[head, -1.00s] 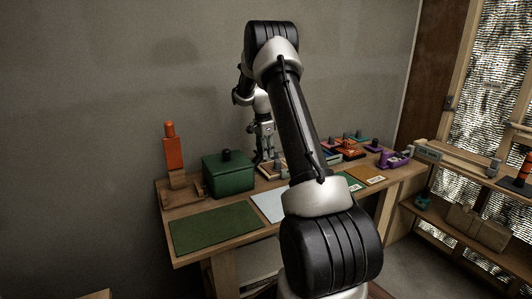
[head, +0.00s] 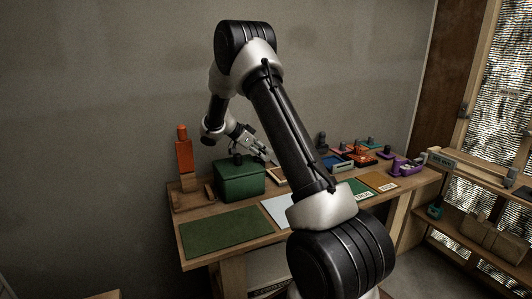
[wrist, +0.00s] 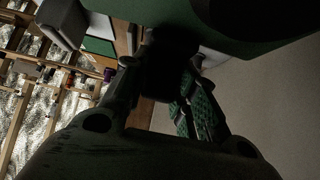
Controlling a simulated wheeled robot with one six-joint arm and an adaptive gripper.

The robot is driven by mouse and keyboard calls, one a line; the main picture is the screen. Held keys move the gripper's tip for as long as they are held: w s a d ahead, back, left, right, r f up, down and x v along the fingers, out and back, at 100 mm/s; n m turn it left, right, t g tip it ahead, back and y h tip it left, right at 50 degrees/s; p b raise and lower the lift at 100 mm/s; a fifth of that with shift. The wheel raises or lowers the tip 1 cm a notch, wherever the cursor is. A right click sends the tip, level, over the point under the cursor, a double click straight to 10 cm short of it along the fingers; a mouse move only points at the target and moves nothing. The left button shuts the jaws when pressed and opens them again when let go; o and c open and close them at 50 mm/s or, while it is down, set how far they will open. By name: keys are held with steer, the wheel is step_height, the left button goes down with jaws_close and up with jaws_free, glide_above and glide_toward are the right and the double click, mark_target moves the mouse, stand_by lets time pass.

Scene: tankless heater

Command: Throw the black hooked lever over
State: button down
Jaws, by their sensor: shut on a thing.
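My gripper (head: 262,153) is above the workbench, just behind and right of the green box (head: 240,184), tilted with its fingers toward the lower right. In the wrist view my gripper (wrist: 160,78) has its two fingers on either side of a dark block-like thing (wrist: 167,66), and it is shut on it. This looks like the black hooked lever, but its hook and pivot cannot be made out. In the head view the lever cannot be told apart from the gripper and the things around it.
The green box with its black knob stands close to my gripper. An orange upright piece (head: 184,152) is at the bench's left. A green mat (head: 228,230) and a pale mat (head: 277,211) lie clear in front. A purple fixture (head: 407,167) is further right.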

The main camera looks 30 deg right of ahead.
steer(key=shift+w+a+h, duration=0.1)
steer(key=shift+a+h, duration=0.25)
steer(key=shift+h, duration=0.05)
steer(key=c, duration=1.1)
jaws_free()
steer(key=shift+a, duration=0.1)
steer(key=v, duration=1.2)
